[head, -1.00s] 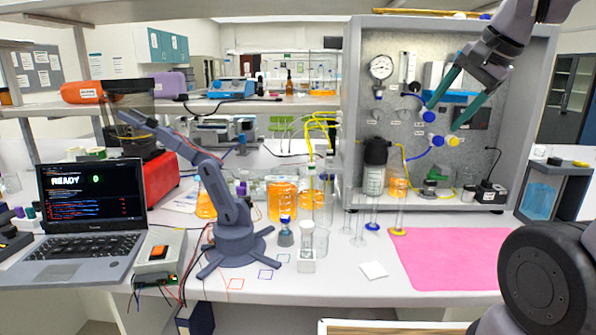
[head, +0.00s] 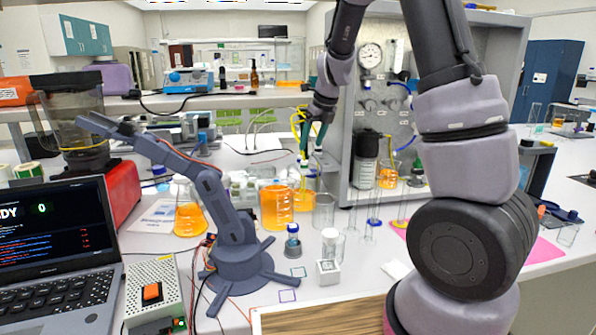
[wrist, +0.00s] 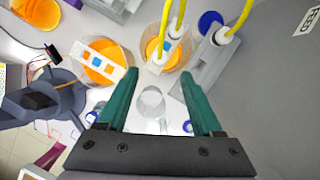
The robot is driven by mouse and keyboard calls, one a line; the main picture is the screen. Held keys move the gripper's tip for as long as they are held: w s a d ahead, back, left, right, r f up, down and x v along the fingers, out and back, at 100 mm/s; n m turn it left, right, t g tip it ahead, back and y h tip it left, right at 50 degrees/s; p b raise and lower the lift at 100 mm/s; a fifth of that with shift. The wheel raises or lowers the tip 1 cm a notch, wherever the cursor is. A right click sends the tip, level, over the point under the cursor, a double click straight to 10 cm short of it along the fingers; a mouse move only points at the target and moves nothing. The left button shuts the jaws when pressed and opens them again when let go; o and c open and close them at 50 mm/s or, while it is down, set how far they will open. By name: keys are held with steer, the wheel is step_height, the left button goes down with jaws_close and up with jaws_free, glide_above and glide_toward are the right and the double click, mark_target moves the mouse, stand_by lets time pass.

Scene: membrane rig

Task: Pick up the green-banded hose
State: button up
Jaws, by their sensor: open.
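Several yellow hoses (wrist: 179,15) hang down at the top of the wrist view, with pale ends over an orange-filled beaker (wrist: 160,48) and a grey block (wrist: 212,62). The yellow hoses also show in the head view (head: 297,122), partly behind my gripper. I cannot make out a green band on any of them. My gripper (head: 311,154) has green fingers and is beside the hoses, left of the rig panel. In the wrist view my gripper (wrist: 158,76) is open and empty, with the hose ends beyond its fingertips.
The grey rig panel (head: 400,110) stands close on the right. Orange-filled beakers (head: 276,208) and empty glassware (head: 323,212) stand below. A small blue-grey robot arm (head: 232,225) is on the bench at left. A pink mat (head: 541,250) lies at right.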

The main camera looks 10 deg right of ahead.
mark_target(306, 162)
steer(key=x, duration=0.2)
steer(key=shift+a+f, duration=0.1)
steer(key=shift+f, duration=0.2)
steer(key=x, duration=0.5)
steer(key=shift+f, duration=0.35)
jaws_close()
